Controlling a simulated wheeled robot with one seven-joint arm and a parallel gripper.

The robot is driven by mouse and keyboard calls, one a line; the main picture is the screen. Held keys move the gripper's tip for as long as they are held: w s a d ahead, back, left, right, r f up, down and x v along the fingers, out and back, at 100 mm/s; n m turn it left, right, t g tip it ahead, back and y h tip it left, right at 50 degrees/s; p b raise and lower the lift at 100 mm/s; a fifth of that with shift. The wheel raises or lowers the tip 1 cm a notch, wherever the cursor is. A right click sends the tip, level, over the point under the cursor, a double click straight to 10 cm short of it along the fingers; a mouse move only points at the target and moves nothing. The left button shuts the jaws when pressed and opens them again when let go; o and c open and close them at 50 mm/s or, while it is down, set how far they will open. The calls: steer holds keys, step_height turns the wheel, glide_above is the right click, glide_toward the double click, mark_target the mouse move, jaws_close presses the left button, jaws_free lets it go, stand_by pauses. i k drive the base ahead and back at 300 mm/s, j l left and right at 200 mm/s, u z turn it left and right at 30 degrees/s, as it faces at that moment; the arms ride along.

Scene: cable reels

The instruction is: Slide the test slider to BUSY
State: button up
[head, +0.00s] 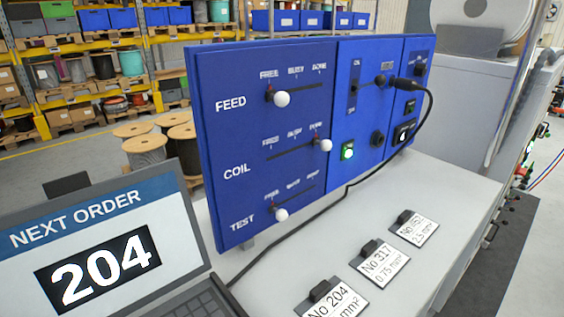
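The blue control panel (262,72) stands upright on the grey bench and has three sliders on its left part. The test slider's white knob (281,214) is at the lower left end of its slanted track, by the FREE label. The BUSY label sits above the middle of that track, and a third label is at the right end. The feed slider's white knob (281,98) is near FREE. The coil slider's white knob (325,145) is at the right end, by DONE. My gripper is not in view.
A laptop (100,245) showing "NEXT ORDER 204" stands left, close to the panel's lower left. A black cable (330,205) runs from the panel's right part along its foot. Label cards (414,228) lie on the bench (450,188) in front. A green-lit button (347,150) is right of the sliders.

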mark_target(281, 215)
steer(key=k+j+u, duration=0.1)
steer(key=u, duration=0.35)
steer(key=j+u, duration=0.2)
steer(key=u, duration=0.25)
steer(key=k+j+u, duration=0.1)
steer(key=u, duration=0.4)
steer(key=j, duration=0.1)
